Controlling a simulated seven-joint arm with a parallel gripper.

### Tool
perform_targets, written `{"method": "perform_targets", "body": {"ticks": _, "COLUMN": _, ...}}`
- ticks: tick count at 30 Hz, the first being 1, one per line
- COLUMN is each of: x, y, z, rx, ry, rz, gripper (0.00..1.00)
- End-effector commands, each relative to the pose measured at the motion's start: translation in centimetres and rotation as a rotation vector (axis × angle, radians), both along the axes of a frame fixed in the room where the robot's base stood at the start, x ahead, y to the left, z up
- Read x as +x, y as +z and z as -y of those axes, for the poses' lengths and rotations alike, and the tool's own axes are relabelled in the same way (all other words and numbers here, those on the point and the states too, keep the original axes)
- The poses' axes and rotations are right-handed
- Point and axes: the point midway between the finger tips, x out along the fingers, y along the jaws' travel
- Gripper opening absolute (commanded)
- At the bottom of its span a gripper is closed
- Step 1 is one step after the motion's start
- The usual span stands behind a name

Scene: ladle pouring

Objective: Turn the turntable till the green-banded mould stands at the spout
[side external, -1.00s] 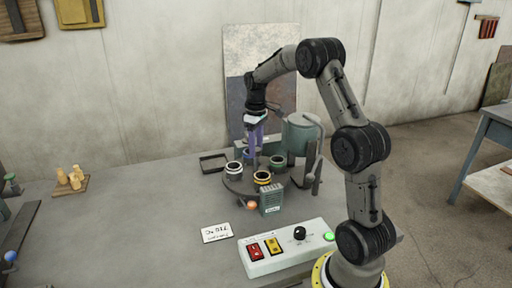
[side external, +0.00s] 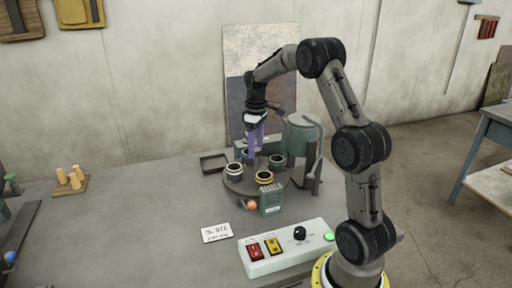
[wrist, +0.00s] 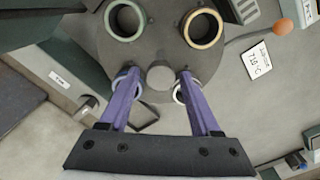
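The round grey turntable (side external: 250,192) carries moulds with coloured bands. The green-banded mould (side external: 277,161) is at its right, on the side of the green furnace (side external: 303,135); it shows at upper left in the wrist view (wrist: 125,20). The yellow-banded mould (side external: 264,178) is at the front, the white one (side external: 233,169) at the left, and the blue one (wrist: 122,82) is partly behind a finger. My gripper (wrist: 159,73) is open over the turntable, its purple fingers on either side of the central hub (wrist: 160,78). Contact with the turntable cannot be told. The spout is not clearly visible.
A small green labelled box (side external: 271,202) and an orange ball (side external: 252,205) are at the turntable's front. A temperature card (side external: 215,232) and a switch panel (side external: 287,250) lie nearer.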

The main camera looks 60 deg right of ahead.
Motion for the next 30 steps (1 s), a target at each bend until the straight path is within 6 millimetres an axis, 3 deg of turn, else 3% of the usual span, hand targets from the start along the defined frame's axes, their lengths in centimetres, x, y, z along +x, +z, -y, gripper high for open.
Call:
{"method": "perform_targets", "body": {"ticks": 9, "x": 0.0, "y": -0.2, "z": 0.0, "rx": 0.002, "ry": 0.0, "rz": -0.003, "gripper": 0.74}}
{"method": "perform_targets", "body": {"ticks": 14, "x": 0.0, "y": 0.8, "z": 0.0, "rx": 0.001, "ry": 0.0, "rz": -0.001, "gripper": 0.74}}
{"method": "perform_targets", "body": {"ticks": 30, "x": 0.0, "y": 11.3, "z": 0.0, "rx": 0.0, "ry": 0.0, "rz": 0.0, "gripper": 0.74}}
